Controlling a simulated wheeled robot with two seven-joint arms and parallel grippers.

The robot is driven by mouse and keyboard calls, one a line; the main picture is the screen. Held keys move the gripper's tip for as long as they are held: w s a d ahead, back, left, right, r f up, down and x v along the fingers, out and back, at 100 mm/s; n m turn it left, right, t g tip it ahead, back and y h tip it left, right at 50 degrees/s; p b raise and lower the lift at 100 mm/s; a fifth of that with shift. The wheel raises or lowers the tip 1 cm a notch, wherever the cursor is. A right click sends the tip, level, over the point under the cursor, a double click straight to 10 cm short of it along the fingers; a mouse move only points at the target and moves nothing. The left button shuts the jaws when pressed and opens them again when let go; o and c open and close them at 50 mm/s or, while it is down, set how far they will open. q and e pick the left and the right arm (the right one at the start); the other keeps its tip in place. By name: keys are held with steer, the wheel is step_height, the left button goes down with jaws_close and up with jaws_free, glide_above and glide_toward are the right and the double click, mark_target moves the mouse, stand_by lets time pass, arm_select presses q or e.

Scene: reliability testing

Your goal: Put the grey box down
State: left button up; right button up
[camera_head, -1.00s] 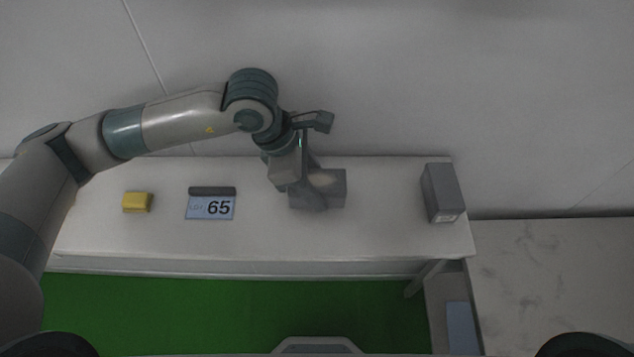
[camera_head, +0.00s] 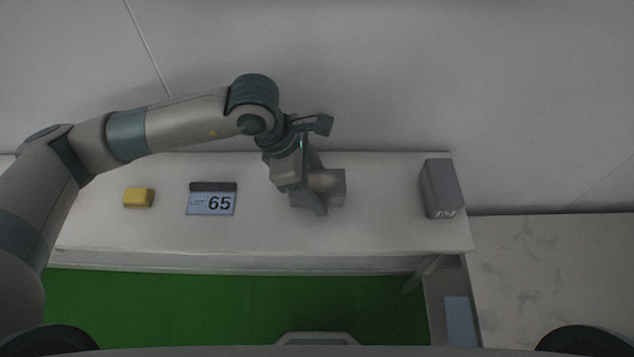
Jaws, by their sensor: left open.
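A grey box (camera_head: 332,190) sits at the middle of the white table (camera_head: 380,230), partly hidden by my left gripper. My left gripper (camera_head: 312,200) comes down over the box from the left and is open, with a finger at the box's near left side. I cannot tell whether the fingers touch it. A second, taller grey box (camera_head: 440,188) stands at the table's right end, apart from the gripper. My right gripper is not in view.
The table between the middle box and the right-hand box is clear. A wall rises behind the table, and green floor (camera_head: 230,310) lies in front.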

arm_select(q)
steer(key=shift+r, duration=0.1)
steer(key=shift+r, duration=0.1)
steer(key=shift+a+r, duration=0.2)
steer(key=shift+r, duration=0.05)
steer(key=b+v, duration=0.4)
steer(key=v, duration=0.6)
steer(key=shift+a+r, duration=0.25)
steer(key=shift+r, duration=0.25)
